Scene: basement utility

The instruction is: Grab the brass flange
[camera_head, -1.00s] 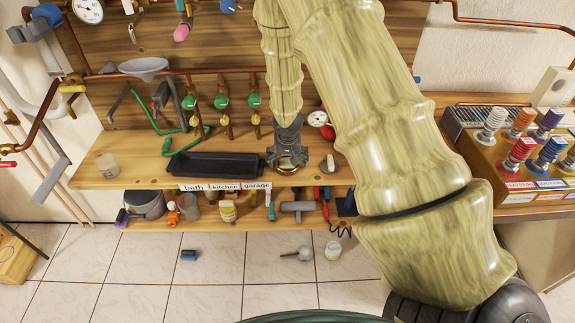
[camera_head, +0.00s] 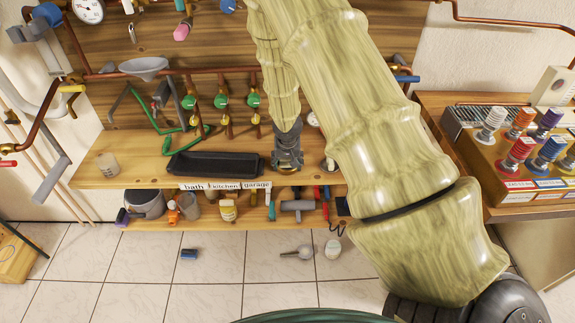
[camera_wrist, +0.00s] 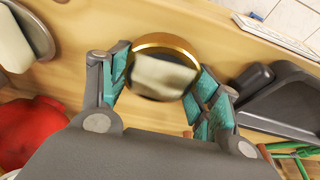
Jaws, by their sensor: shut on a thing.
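The brass flange (camera_wrist: 164,42) shows in the wrist view as a round piece with a gold rim and a pale, blurred middle. My gripper (camera_wrist: 160,82) has its teal-padded fingers on either side of it, shut on it. In the head view my gripper (camera_head: 287,162) points down over the wooden shelf, just right of the black tray. The flange is hidden by the gripper there. I cannot tell whether the flange still touches the shelf.
The black tray (camera_head: 215,154) lies left of my gripper, with labels along the shelf's front edge (camera_head: 120,183). A grey-white round object (camera_head: 328,164) stands close on the right. Green-handled valves (camera_head: 221,101) hang behind. A spool rack (camera_head: 500,190) stands at the right.

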